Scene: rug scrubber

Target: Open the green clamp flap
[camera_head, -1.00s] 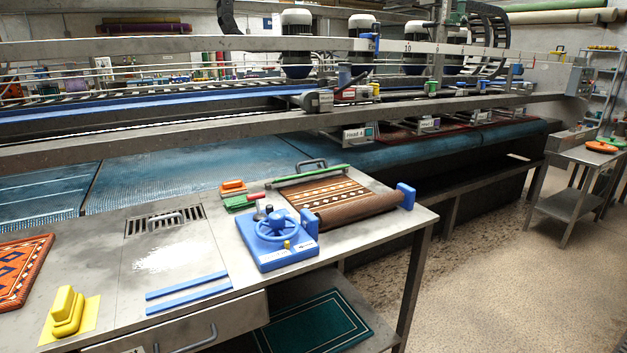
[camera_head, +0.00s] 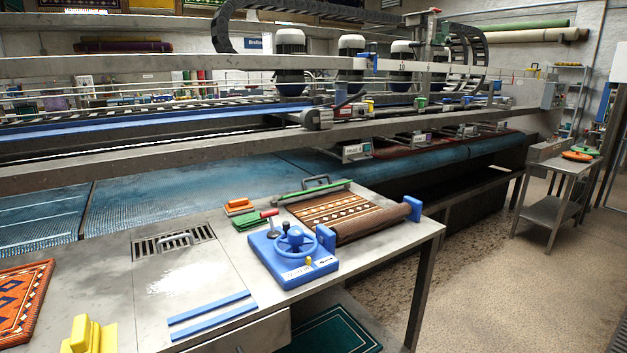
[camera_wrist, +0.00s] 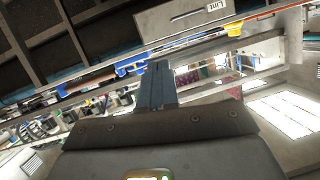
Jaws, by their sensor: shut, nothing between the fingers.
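The green clamp flap (camera_head: 312,193) is a long narrow green bar lying across the far edge of a brown patterned rug (camera_head: 340,213) on the steel table. A dark looped handle (camera_head: 322,180) stands just behind the bar. The bar looks down against the rug edge. My gripper (camera_wrist: 157,70) shows only in the wrist view, with its grey-blue fingers together and empty.
A blue base with a handwheel (camera_head: 294,243) and a red-knobbed lever (camera_head: 270,222) stands in front of the rug. Green and orange brushes (camera_head: 243,212) lie left of the flap. A machine rail (camera_head: 250,140) runs behind the table. Open floor (camera_head: 480,290) lies to the right.

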